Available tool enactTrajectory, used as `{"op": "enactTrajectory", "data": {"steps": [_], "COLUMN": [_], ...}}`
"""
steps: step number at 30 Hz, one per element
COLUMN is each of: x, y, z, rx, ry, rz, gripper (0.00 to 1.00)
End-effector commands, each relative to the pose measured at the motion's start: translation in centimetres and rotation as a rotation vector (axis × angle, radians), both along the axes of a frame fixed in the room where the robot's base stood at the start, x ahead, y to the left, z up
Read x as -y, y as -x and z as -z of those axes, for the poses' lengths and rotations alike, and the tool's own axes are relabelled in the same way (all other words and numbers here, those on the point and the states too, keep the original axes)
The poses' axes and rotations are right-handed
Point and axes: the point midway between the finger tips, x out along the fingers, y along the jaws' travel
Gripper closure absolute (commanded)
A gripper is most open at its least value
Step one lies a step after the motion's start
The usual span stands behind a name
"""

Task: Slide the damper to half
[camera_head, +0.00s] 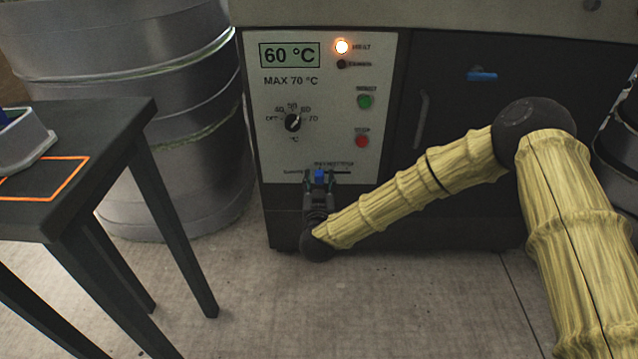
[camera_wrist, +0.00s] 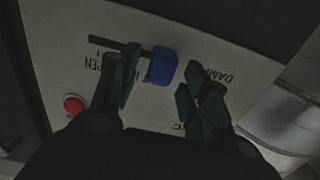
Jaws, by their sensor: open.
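The damper's blue slider knob (camera_head: 320,175) sits on a dark horizontal slot (camera_head: 345,173) low on the machine's pale control panel. In the wrist view the blue knob (camera_wrist: 164,66) stands between my open fingers, and the slot (camera_wrist: 100,42) runs away from it past the left finger. The label beside the slot is only partly legible. My gripper (camera_head: 319,185) is at the slider in the head view, and it also shows open in the wrist view (camera_wrist: 160,92). The left finger is close to the knob; I cannot tell whether it touches. A gap shows at the right finger.
The panel has a 60 °C display (camera_head: 289,55), a lit lamp (camera_head: 342,46), a temperature dial (camera_head: 292,122), a green button (camera_head: 365,101) and a red button (camera_head: 362,141). A dark table (camera_head: 120,112) and metal drum (camera_head: 190,120) stand left.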

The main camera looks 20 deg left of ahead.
Motion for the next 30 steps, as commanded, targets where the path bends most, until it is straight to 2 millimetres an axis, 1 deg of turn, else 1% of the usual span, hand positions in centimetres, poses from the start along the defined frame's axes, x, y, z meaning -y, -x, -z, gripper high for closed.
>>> {"op": "enactTrajectory", "data": {"steps": [4, 13, 17, 18, 21, 26, 30], "x": [-0.2, -0.26, -0.25, -0.25, -0.26, -0.2, 0.65], "y": [-0.71, -0.82, -0.81, -0.81, -0.8, -0.82, -1.07], "z": [0.02, -0.02, -0.02, -0.02, -0.01, -0.03, -0.22], "rx": [0.0, 0.0, 0.0, 0.0, 0.0, 0.0, 0.001], "ry": [-0.001, 0.0, 0.0, 0.0, 0.0, 0.0, 0.003], "rz": [0.0, 0.0, 0.0, -0.001, -0.001, 0.0, 0.0], "gripper": [0.54, 0.54, 0.77, 0.85, 1.0, 1.0, 1.0]}}
